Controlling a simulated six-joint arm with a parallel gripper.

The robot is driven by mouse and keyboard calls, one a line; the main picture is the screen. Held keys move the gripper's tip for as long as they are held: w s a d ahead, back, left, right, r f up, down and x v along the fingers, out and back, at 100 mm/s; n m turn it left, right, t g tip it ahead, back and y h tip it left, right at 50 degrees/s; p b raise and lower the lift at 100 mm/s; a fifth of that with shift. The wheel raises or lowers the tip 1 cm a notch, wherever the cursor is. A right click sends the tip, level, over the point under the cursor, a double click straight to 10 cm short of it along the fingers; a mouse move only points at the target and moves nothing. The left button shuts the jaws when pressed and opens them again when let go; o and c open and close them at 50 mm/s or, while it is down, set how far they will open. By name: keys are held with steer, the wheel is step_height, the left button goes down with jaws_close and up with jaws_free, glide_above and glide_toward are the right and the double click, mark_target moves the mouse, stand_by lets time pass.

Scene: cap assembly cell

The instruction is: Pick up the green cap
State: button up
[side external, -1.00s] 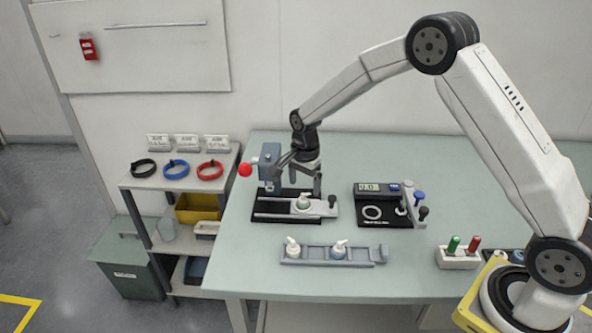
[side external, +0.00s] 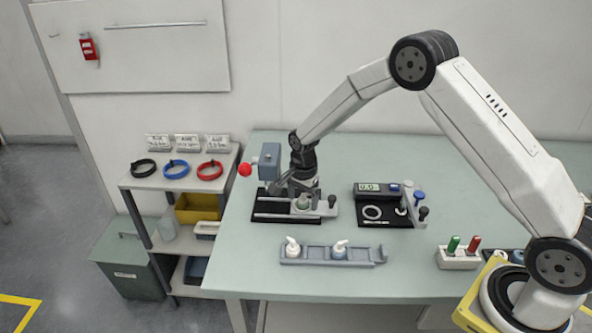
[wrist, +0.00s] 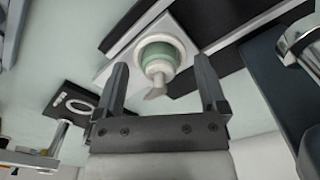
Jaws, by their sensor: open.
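The green cap (wrist: 158,48) is a pale green ring with a white spout, seated in a light square holder (wrist: 112,50) in the wrist view. In the side external view the cap (side external: 303,202) sits in the fixture at the table's left part, partly covered by my gripper. My gripper (wrist: 160,72) is open, with one finger on each side of the cap and nothing held. I cannot tell whether the fingers touch it. In the side external view my gripper (side external: 304,196) is low over the fixture.
A press with a red knob (side external: 245,170) stands just left of my gripper. A black measuring station (side external: 372,222) with a display is to the right. A grey rack (side external: 315,262) with two white-topped pumps lies in front. The table's back right is clear.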

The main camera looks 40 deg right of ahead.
steer(key=c, duration=1)
steer(key=shift+o, duration=0.2)
steer(key=shift+r, duration=0.15)
steer(key=shift+r, duration=0.5)
step_height(320, 180, up, 2)
steer(key=s+r, duration=0.9)
steer(key=s, duration=0.5)
steer(key=shift+r, duration=0.35)
